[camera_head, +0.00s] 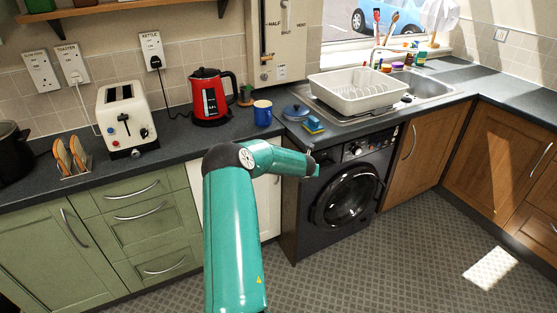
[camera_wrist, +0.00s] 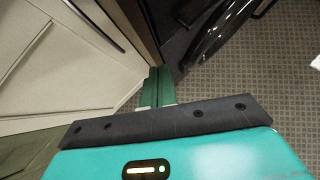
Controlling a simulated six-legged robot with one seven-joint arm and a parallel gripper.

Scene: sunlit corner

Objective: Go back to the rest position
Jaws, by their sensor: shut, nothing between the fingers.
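My gripper (camera_head: 314,168) is at the end of my teal arm, in front of the counter and the washing machine in the head view. In the wrist view its two green fingers (camera_wrist: 160,82) are together with nothing between them. The fingers point down past the cabinet fronts toward the floor. In the head view the fingertips are small and partly hidden by the arm's end.
The dark counter (camera_head: 180,135) holds a toaster (camera_head: 128,118), red kettle (camera_head: 210,98), blue mug (camera_head: 262,113) and dish rack (camera_head: 360,92). A black washing machine (camera_head: 340,194) stands below. The patterned floor (camera_head: 390,265) is clear at right.

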